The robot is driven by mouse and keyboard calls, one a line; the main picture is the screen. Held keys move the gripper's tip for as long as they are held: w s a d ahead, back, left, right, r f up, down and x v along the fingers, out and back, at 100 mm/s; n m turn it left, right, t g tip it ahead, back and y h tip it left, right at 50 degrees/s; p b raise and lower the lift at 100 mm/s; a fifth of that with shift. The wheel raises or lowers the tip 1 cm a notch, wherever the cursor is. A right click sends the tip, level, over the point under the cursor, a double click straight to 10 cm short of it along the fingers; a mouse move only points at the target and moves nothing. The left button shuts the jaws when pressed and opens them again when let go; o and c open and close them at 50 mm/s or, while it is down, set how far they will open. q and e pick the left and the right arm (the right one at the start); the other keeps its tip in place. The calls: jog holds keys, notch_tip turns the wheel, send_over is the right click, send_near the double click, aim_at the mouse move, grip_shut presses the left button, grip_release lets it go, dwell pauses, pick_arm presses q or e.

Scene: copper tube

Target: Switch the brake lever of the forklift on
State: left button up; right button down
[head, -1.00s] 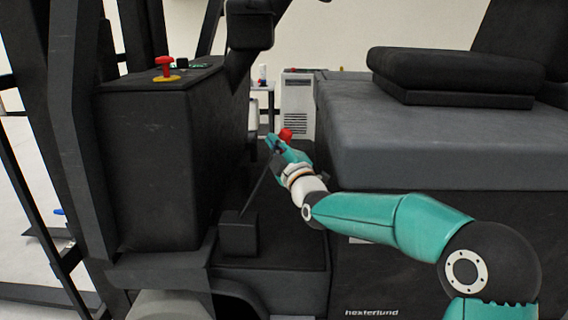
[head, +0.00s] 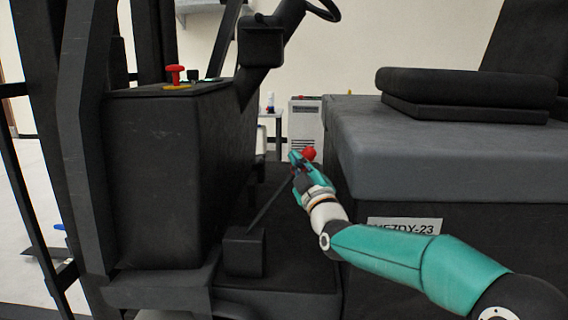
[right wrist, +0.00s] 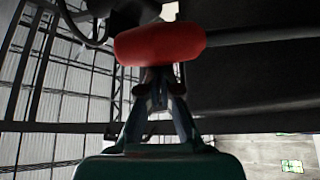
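The brake lever (head: 268,208) is a thin black rod rising from a dark block on the forklift floor, leaning to the right in the head view. Its red knob (head: 309,154) is at the top and also fills the upper middle of the right wrist view (right wrist: 160,43). My right gripper (head: 299,163), teal and dark, is at the rod's upper end just below the knob. In the right wrist view its fingers (right wrist: 158,88) close together right under the knob, shut on the lever; the exact contact is partly hidden. My left gripper is not in view.
The black front console (head: 160,180) with a red button (head: 176,75) stands left of the lever. The grey seat base (head: 440,150) with a black seat (head: 465,92) is to the right. The steering column (head: 262,45) is above. The lever is in the gap between.

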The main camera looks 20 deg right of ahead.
jog(key=shift+w+d+f, duration=0.1)
jog(key=shift+d+f, duration=0.3)
jog(key=shift+f, duration=0.05)
jog(key=a+r+p, duration=0.1)
jog(key=a+r, duration=0.2)
jog(key=b+v, duration=0.1)
jog(key=v, duration=0.8)
jog(key=shift+s+a+r, duration=0.2)
jog(key=shift+s+a, duration=0.1)
